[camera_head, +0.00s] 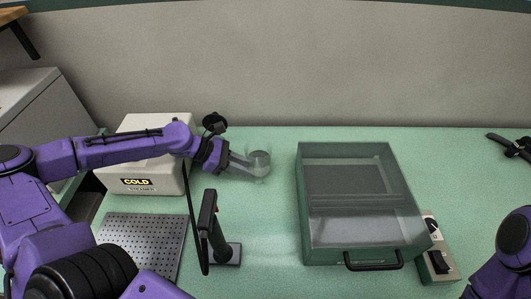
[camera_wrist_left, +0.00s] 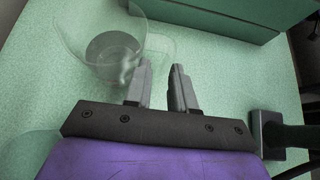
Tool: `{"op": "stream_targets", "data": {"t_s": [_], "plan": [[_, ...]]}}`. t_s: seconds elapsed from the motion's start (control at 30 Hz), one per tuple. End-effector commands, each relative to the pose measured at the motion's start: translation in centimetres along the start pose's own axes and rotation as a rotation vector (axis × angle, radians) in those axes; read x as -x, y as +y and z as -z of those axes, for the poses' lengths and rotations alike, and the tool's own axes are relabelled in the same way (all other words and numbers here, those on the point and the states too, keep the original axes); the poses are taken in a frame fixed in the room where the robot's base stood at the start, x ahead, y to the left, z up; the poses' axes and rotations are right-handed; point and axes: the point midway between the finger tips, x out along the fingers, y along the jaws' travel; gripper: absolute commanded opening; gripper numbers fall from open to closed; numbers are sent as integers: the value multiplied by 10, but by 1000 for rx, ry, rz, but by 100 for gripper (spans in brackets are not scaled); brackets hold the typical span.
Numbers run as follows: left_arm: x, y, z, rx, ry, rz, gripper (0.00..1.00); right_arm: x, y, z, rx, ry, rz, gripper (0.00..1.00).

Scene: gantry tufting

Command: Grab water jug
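The water jug (camera_head: 259,160) is a clear, see-through vessel standing on the green bench behind the middle. In the left wrist view the jug (camera_wrist_left: 108,48) is at the upper left, with a clear handle reaching to the right. My left gripper (camera_head: 256,171) reaches in from the left, low beside the jug. In the left wrist view its two grey fingers (camera_wrist_left: 162,66) are apart, with a gap between them. The fingertips are close to the handle; I cannot tell whether they touch it.
A white box marked COLD (camera_head: 139,181) stands behind my left arm. A perforated metal plate (camera_head: 143,240) and a black upright device (camera_head: 226,253) are in front. A green clear-lidded case (camera_head: 350,246) is right of the jug, with a small switch box (camera_head: 437,264) beside it.

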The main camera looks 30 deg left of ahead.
Motion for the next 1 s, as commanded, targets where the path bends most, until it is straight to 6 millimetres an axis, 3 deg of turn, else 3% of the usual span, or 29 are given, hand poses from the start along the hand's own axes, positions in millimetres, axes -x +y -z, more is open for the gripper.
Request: {"op": "stream_targets", "data": {"t_s": [0.1, 0.4, 0.63, 0.67, 0.7, 0.73, 1.0], "plan": [[-22, -1, 5, 0, 4, 7, 24, -15, -1, -7, 1, -2, -1, 44], [-68, 1, 3, 2, 5, 11, 24, -27, -2, -12, 0, -1, 0, 44], [-68, 1, 0, 2, 3, 9, 24, -26, -2, -11, 0, -1, 0, 44], [-68, 1, 0, 2, 3, 9, 18, -26, -2, -11, 0, -1, 0, 44], [-69, 1, 0, 2, 3, 9, 5, -26, -2, -11, 0, -1, 0, 44], [-69, 1, 0, 2, 3, 9, 0, -26, -2, -11, 0, -1, 0, 44], [-68, 2, 0, 0, 2, 8, 0, -26, -2, -11, 0, -1, 0, 44]]}}
